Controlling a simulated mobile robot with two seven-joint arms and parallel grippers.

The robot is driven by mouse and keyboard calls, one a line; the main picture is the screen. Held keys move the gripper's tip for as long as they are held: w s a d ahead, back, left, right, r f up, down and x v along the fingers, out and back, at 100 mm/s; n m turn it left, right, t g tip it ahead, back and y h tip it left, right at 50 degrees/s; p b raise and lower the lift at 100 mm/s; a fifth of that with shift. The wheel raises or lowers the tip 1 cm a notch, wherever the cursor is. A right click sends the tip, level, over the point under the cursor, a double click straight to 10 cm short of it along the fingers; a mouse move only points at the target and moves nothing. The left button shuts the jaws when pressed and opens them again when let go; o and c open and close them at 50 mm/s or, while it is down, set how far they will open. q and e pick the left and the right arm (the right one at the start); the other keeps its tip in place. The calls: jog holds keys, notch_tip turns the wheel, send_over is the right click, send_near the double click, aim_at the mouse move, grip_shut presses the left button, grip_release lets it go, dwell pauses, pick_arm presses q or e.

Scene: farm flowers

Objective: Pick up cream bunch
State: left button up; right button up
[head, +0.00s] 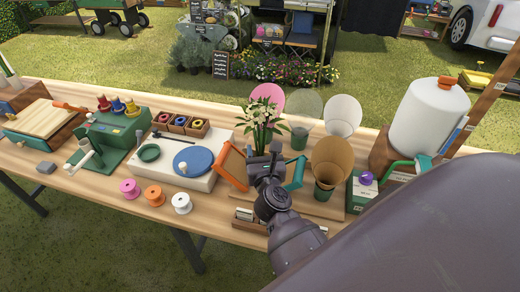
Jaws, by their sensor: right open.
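The cream bunch (264,112) shows cream flowers with green leaves, upright near the middle of the table in the head view. My right gripper (264,158) is open, just in front of and below the blooms, and overlaps the lower part of the bunch in the picture. The stems and whatever holds them are hidden behind the gripper. Whether the fingers touch the bunch cannot be told. My left gripper is not in view.
A pink cone (268,95), a grey-green cone (304,108), a white cone (342,112) and a tan cone (332,158) stand close by. An orange frame (232,166) is left of the gripper. A white tank (430,113) stands right; spools (154,195) lie front left.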

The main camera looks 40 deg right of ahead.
aim_at(261, 147)
jog(key=shift+x, duration=2.35)
jog(key=shift+c, duration=0.4)
grip_shut()
